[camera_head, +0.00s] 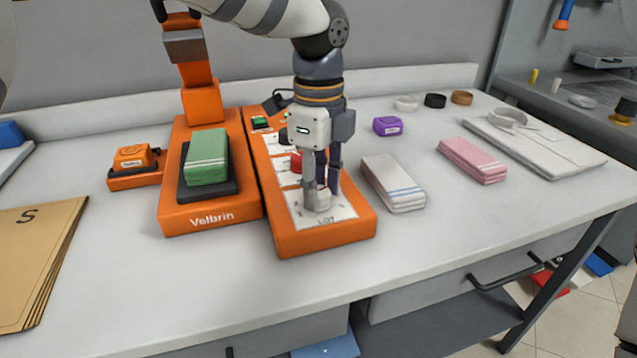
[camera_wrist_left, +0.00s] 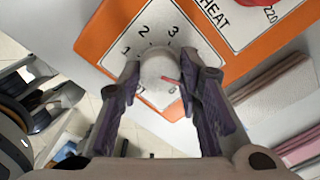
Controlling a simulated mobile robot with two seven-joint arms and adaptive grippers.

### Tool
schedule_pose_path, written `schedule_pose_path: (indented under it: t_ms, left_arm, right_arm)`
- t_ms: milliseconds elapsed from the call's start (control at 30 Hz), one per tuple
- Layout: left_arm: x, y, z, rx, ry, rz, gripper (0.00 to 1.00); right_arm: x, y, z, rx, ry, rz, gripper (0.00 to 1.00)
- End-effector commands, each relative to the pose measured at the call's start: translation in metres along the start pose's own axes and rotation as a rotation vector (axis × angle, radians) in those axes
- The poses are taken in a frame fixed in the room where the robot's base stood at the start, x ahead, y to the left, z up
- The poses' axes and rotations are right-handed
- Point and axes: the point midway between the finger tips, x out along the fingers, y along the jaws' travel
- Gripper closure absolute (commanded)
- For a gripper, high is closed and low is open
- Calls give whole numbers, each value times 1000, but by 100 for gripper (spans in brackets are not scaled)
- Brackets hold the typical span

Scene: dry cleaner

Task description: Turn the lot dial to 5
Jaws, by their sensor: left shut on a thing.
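The lot dial (camera_head: 318,202) is a pale grey knob on the white LOT plate, at the near end of the orange control panel (camera_head: 328,240). My left gripper (camera_head: 321,186) points down over it and is shut on the dial, one finger on each side. In the left wrist view the round dial (camera_wrist_left: 160,70) sits between the dark fingertips. Its red pointer mark aims toward the right-hand finger. The numbers 1, 2 and 3 show around it; the number at the pointer is hidden by that finger. My right gripper is not in view.
A red knob (camera_head: 296,162) is just behind on the same panel. The orange Velbrin press (camera_head: 212,218) with a green folded cloth (camera_head: 207,160) stands left. A white folded cloth (camera_head: 393,183) and pink cloth (camera_head: 472,160) lie right.

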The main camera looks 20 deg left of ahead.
Motion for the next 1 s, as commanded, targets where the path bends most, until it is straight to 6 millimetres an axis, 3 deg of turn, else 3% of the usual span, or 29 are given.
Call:
schedule_pose_path:
  t_ms: [267,300,367,733,1000]
  left_arm:
    - [1,0,0,0,1,1,96]
    - [1,0,0,-1,1,1,61]
    - [1,0,0,-1,1,1,48]
    - [-7,-1,0,-2,0,-2,47]
    - [-76,-1,0,-2,0,-6,47]
  right_arm:
    - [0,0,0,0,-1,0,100]
    - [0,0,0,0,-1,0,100]
    - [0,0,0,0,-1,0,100]
    - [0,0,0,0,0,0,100]
    - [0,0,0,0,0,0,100]
